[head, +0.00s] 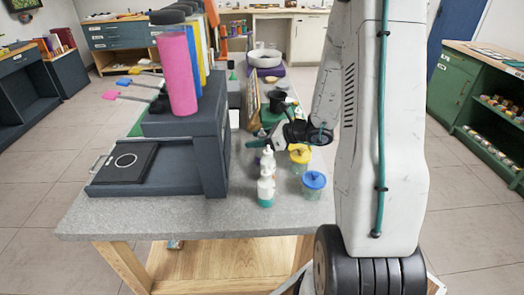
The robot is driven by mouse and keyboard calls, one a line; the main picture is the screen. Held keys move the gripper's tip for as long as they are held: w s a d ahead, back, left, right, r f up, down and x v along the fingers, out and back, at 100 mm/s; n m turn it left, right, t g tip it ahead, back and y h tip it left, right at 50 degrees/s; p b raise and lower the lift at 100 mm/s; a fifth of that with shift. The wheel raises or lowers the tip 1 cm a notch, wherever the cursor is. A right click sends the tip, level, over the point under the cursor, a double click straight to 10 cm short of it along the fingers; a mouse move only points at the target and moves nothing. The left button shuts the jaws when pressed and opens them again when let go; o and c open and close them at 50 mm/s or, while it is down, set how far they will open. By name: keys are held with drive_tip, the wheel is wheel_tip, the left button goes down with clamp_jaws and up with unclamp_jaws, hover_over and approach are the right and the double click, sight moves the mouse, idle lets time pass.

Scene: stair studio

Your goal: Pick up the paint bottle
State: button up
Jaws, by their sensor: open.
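A small white bottle with a teal lower part (266,190) and a narrow top stands upright on the grey table (255,215), near its front edge. It looks like the paint bottle. My gripper (268,140) is behind and above it in the picture, pointing left; it is open. The fingertips are small and dark against the clutter, and I see nothing clearly held between them. The gripper looks apart from the bottle.
Jars with a yellow lid (300,154) and a blue lid (314,180) stand right of the bottle. A dark stepped rack (215,160) with tall pink (177,75), yellow and blue cylinders stands left. The tabletop before the bottle is clear.

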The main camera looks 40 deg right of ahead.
drive_tip(key=c, duration=1.1)
drive_tip(key=shift+r, duration=0.1)
drive_tip(key=shift+r, duration=0.25)
clamp_jaws()
wheel_tip(320, 180, up, 15)
drive_tip(key=shift+r, duration=0.2)
